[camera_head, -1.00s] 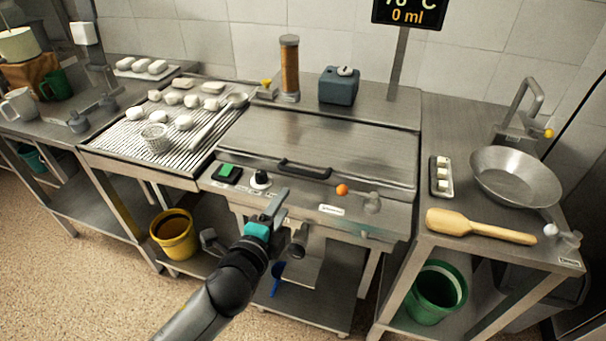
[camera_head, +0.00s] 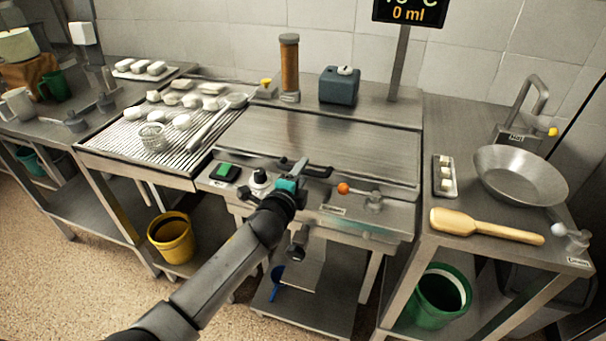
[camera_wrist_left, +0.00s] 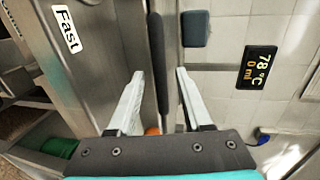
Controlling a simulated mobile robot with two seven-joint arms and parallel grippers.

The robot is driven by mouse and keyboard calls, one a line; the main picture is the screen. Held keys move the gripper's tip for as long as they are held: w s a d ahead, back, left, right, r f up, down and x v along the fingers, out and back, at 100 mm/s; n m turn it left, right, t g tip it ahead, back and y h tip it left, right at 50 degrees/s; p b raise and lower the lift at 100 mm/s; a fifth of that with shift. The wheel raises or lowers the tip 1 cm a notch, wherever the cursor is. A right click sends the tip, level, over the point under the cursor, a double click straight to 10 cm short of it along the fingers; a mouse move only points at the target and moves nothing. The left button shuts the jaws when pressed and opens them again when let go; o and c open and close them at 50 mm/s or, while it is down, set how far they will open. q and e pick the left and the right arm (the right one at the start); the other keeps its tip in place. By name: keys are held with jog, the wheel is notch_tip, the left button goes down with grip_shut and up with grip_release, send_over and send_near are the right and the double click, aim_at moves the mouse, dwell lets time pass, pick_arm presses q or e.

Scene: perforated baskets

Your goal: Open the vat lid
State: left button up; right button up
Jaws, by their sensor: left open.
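The vat lid (camera_head: 310,138) is a flat steel cover in the middle of the counter, lying closed. Its black bar handle (camera_head: 318,172) runs along its front edge. My left gripper (camera_head: 297,164) is at the left part of this handle, partly covering it. In the left wrist view my left gripper (camera_wrist_left: 159,74) is open, with the dark handle (camera_wrist_left: 157,50) showing between its two pale fingers. I cannot tell whether either finger touches it. My right gripper is not in view.
An orange-knobbed lever (camera_head: 344,188) sits just right of the handle, and a black dial (camera_head: 260,179) and green switch (camera_head: 224,171) to its left. A teal box (camera_head: 339,87) and an amber cylinder (camera_head: 290,68) stand behind the lid. A wooden paddle (camera_head: 485,227) lies right.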

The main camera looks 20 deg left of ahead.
pick_arm(q)
jog(key=shift+w+f, duration=0.1)
jog(key=shift+w, duration=0.5)
grip_shut()
dwell(1.2)
